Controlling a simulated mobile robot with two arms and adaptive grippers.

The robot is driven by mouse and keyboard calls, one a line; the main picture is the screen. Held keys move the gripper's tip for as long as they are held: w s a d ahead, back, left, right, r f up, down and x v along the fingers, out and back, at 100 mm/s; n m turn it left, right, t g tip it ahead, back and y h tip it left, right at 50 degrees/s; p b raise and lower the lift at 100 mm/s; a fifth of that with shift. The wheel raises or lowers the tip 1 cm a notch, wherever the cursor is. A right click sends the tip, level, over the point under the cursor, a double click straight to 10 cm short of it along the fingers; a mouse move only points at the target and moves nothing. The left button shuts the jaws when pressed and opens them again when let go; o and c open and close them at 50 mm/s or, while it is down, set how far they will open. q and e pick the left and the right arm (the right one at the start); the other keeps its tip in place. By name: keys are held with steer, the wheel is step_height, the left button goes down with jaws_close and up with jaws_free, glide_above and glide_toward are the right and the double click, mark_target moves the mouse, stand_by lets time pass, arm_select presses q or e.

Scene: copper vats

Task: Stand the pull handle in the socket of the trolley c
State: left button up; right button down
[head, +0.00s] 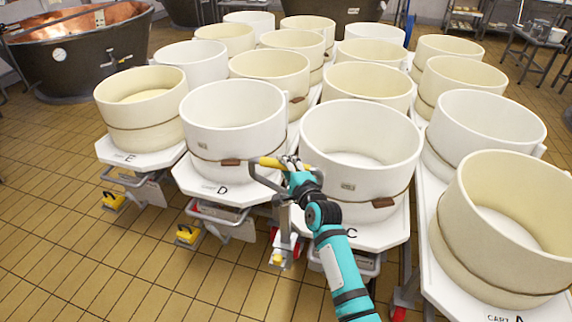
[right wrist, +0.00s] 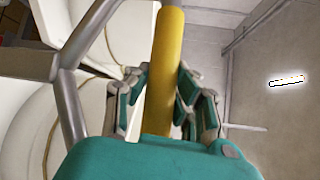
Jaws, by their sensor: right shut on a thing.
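The pull handle has a yellow grip bar (head: 271,162) and a grey metal frame. My right gripper (head: 288,163) is shut on the yellow grip, which also shows between the fingers in the right wrist view (right wrist: 165,70). The grey frame bends down from the grip, in front of the gap between trolleys D and C. Trolley C (head: 388,230) is a white platform bearing a white vat, partly behind my right arm. I cannot make out its socket or tell whether the handle's lower end touches it. My left gripper is not in view.
Trolley D (head: 208,191) stands close on the left, with trolley E (head: 125,155) beyond it. Trolley A (head: 450,290) is at the right. Rows of vats fill the space behind. Tiled floor (head: 90,250) is clear at the front left. A copper vat (head: 80,45) stands at the back left.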

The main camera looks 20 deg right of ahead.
stand_by(0.3)
steer(key=c, duration=1.1)
jaws_free()
steer(key=shift+s+f, duration=0.15)
steer(key=shift+f, duration=0.2)
steer(key=s+d+r, duration=0.1)
steer(key=s, duration=1)
steer(key=shift+s+r, duration=0.4)
